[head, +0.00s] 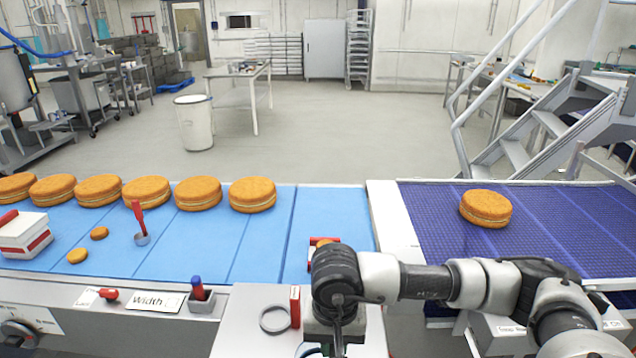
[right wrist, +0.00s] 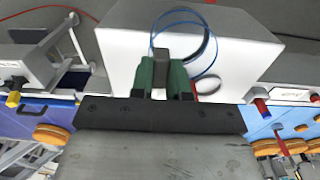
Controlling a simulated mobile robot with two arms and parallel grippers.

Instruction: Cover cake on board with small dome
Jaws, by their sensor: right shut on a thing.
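My right gripper (right wrist: 162,78) has green fingers, shut on a small dark grey block (right wrist: 162,60). Thin blue curved outlines (right wrist: 152,42) show around and beyond it; I cannot tell if they are the rim of a clear dome. In the head view my right wrist hides most of this gripper, over the white stand at the front. Filled round cakes (head: 252,195) stand in a row on the blue belt; another cake (head: 486,208) is on the purple belt at right. A small orange piece shows behind my wrist, mostly hidden. I cannot make out a board. My left gripper is out of view.
A grey ring (head: 274,319) and a red upright block (head: 295,306) are on the white stand (head: 246,302). A red-handled scoop (head: 141,238), small rounds (head: 78,256) and a red-white box (head: 24,236) are on the blue belt. The purple belt (head: 560,215) has free room.

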